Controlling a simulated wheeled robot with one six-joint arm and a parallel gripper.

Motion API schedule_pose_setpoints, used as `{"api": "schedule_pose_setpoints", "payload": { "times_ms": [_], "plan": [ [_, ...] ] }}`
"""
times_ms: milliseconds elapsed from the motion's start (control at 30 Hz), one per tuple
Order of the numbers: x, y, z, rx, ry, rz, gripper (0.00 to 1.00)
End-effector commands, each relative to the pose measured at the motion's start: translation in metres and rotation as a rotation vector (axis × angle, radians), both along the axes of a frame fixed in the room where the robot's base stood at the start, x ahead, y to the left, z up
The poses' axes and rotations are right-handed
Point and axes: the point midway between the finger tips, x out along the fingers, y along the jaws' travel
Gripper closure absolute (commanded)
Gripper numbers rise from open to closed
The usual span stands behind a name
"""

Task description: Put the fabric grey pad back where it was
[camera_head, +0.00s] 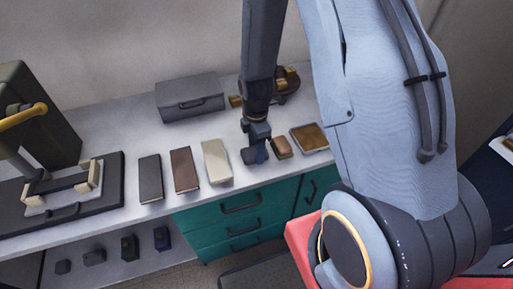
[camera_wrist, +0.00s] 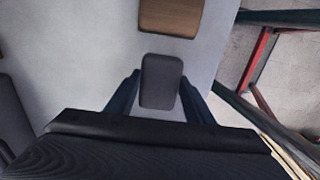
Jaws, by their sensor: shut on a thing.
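The grey pad (camera_wrist: 161,80) is a small dark grey block with rounded corners. In the wrist view it sits between the two fingers of my gripper (camera_wrist: 160,92), which is shut on it. In the head view my gripper (camera_head: 255,150) is low over the front part of the counter, between a cream block and a small brown pad. I cannot clearly tell the grey pad from the fingers there, nor whether it touches the counter top.
On the light counter (camera_head: 118,118) stand a dark block (camera_head: 151,178), a brown block (camera_head: 184,170) and a cream block (camera_head: 215,162). Right of my gripper lie a small brown pad (camera_head: 281,147) and a brown tray (camera_head: 309,138). A grey case (camera_head: 190,97) stands behind.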

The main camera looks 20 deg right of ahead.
Motion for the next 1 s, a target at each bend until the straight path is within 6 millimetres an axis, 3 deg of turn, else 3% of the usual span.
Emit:
{"api": "schedule_pose_setpoints", "payload": {
  "times_ms": [400, 433, 533, 1000],
  "plan": [
    [0.0, 0.0, -0.005, 0.0, -0.001, 0.0, 0.77],
    [0.0, 0.0, -0.005, 0.0, -0.001, 0.0, 0.51],
    [0.0, 0.0, -0.005, 0.0, -0.001, 0.0, 0.34],
    [0.001, 0.0, 0.005, 0.0, -0.003, 0.0, 0.34]
  ]
}}
